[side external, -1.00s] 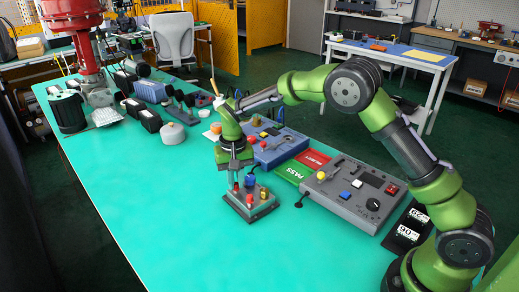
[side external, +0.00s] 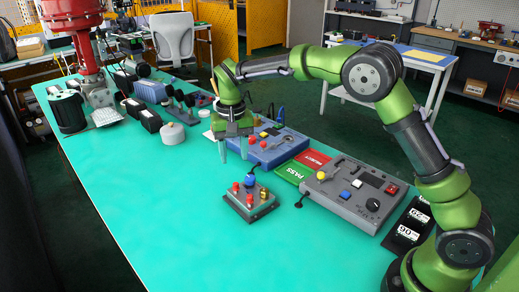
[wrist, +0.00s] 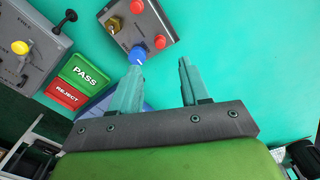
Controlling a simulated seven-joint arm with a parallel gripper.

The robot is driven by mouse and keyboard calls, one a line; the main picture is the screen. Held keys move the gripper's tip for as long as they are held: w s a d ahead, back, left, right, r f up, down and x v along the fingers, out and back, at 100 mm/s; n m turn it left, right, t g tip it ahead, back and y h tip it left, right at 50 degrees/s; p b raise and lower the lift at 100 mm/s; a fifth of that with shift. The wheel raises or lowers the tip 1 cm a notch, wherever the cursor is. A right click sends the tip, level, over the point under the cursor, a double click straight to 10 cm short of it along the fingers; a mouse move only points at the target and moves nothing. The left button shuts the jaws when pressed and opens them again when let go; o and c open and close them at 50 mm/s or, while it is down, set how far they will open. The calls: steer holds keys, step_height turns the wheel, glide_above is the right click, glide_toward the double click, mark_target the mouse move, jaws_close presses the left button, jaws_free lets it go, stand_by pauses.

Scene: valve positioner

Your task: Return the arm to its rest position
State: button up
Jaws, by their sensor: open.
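My gripper (side external: 233,149) is open and empty, raised above the teal table near the blue control box. Its two teal fingers (wrist: 157,78) stand apart in the wrist view. The valve positioner (side external: 250,204), a small grey box with red knobs, a blue knob and brass-coloured fittings, sits on the table below and in front of my gripper. It also shows at the top of the wrist view (wrist: 145,22), where its blue knob (wrist: 137,55) lies near the left fingertip. The gripper and the box are apart.
The blue control box (side external: 272,150), green PASS plate (side external: 292,172), red REJECT plate (side external: 313,159) and grey control panel (side external: 352,196) line the table's right side. Several black parts and a round grey piece (side external: 172,133) stand behind left. The table (side external: 150,210) is clear at front left.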

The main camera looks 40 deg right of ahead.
step_height(320, 180, up, 7)
steer(key=s+d+r+t, duration=0.1)
steer(key=s+t, duration=0.1)
steer(key=s, duration=0.7)
steer(key=s+d+r+n+t+y, duration=0.1)
steer(key=s+t, duration=0.1)
steer(key=s, duration=0.7)
steer(key=s+d+r+t+y, duration=0.1)
steer(key=s+d+t, duration=0.1)
steer(key=s, duration=0.7)
steer(key=shift+t, duration=0.6)
steer(key=shift+d, duration=0.1)
